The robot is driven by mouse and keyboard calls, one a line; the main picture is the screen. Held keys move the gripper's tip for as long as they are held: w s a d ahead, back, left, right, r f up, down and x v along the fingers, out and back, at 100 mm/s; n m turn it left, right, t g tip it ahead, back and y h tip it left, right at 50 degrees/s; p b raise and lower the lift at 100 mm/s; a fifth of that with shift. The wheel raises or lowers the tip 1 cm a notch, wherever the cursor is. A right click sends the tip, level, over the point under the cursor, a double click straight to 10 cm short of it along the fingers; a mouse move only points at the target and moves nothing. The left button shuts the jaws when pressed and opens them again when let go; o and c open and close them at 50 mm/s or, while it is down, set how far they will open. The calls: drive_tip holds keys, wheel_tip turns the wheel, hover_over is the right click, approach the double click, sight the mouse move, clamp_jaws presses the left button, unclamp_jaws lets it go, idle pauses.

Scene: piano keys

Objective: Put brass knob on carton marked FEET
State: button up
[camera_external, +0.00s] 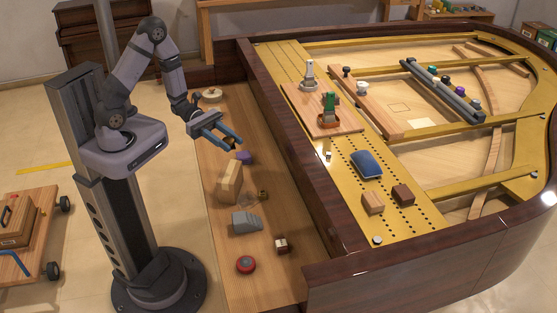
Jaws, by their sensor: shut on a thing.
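My gripper (234,143), with blue fingers, is above the wooden shelf (268,267) near its upper end. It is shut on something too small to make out. A small brass-coloured thing (262,196), perhaps the brass knob, is lower on the shelf, apart from the gripper. A tan box (230,182) lies left of it; no lettering is readable, so I cannot tell whether it is the carton marked FEET. A purple block (244,157) shows just below the fingertips; I cannot tell whether it touches them.
A grey wedge-like piece (246,222), a red round tin (246,264) and a small dark-red and white piece (282,245) are lower on the shelf. A round pale piece (212,93) is at its far end. The dark piano rim (310,190) rises on the right.

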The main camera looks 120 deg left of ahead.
drive_tip(key=shift+s+d, duration=0.3)
hover_over(229, 171)
drive_tip(key=shift+w+f, duration=0.1)
drive_tip(key=shift+f, duration=2.8)
drive_tip(key=shift+f, duration=0.1)
drive_tip(key=shift+f+b, duration=0.3)
drive_tip(key=shift+f, duration=1.65)
drive_tip(key=shift+f, duration=0.1)
drive_tip(key=shift+f, duration=0.15)
drive_tip(key=o, duration=1.3)
drive_tip(key=shift+c, duration=0.2)
